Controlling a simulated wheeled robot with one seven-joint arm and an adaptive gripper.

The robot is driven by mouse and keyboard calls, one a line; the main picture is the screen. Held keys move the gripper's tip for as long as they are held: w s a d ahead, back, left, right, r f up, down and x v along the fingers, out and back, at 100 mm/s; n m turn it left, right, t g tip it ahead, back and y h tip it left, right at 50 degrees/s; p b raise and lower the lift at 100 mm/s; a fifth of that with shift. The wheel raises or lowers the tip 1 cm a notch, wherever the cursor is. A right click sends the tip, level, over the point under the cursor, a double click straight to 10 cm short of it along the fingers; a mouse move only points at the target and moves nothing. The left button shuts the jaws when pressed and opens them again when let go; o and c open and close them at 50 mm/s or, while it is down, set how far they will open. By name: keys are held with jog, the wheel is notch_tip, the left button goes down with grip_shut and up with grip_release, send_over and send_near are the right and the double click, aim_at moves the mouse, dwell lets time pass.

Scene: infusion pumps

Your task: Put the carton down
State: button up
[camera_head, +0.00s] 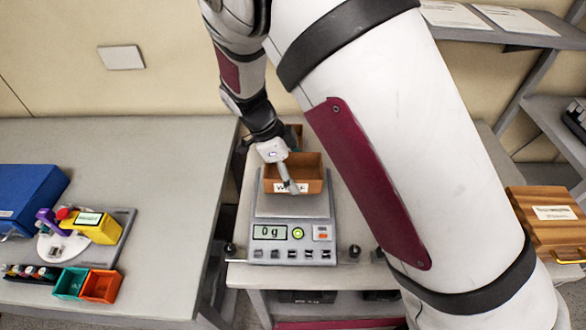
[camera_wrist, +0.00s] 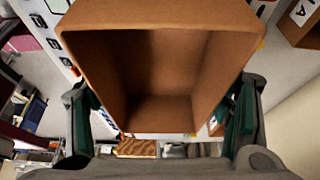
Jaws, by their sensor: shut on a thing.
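The carton (camera_head: 309,168) is an open brown box with a white label on its front. In the head view it is at or just above the pan of a grey scale (camera_head: 290,207), whose display reads 0 g. I cannot tell whether it touches the pan.
Another brown box (camera_head: 296,130) stands behind the carton, partly hidden by my arm. On the left table are a blue box (camera_head: 32,196), a yellow device (camera_head: 97,229), and small teal (camera_head: 70,283) and orange (camera_head: 100,286) bins. A wooden case (camera_head: 548,222) is at the right.

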jog(key=shift+f, duration=1.7)
jog(key=shift+f, duration=0.15)
jog(key=o, duration=1.2)
jog(key=shift+c, duration=0.2)
